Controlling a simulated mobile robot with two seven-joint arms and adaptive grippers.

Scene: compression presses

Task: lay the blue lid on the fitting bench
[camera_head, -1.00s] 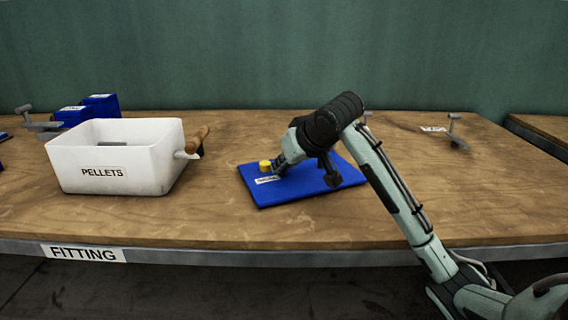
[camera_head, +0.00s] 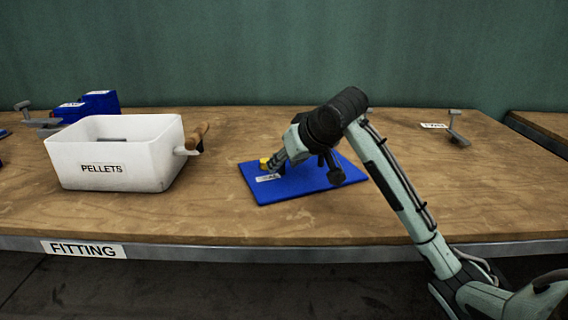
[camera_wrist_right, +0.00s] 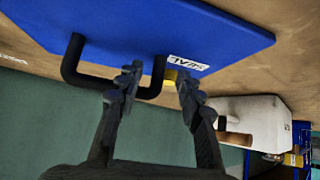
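The blue lid (camera_head: 315,184) lies flat, as far as I can see, on the wooden fitting bench (camera_head: 220,215), right of the pellets box. A white label and a small yellow part (camera_head: 264,164) show at its left side. In the right wrist view the lid (camera_wrist_right: 130,25) has a black U-shaped handle (camera_wrist_right: 75,60). My right gripper (camera_wrist_right: 158,82) is at this handle, its fingers spread apart, with one handle leg showing between them. In the head view my right gripper (camera_head: 275,168) is over the lid's left part. My left gripper is out of view.
A white box labelled PELLETS (camera_head: 115,160) with a wooden handle stands left of the lid. Blue blocks (camera_head: 98,103) and a grey metal fixture (camera_head: 40,122) are behind it. Another grey fixture (camera_head: 457,128) stands at the back right. The bench front is clear.

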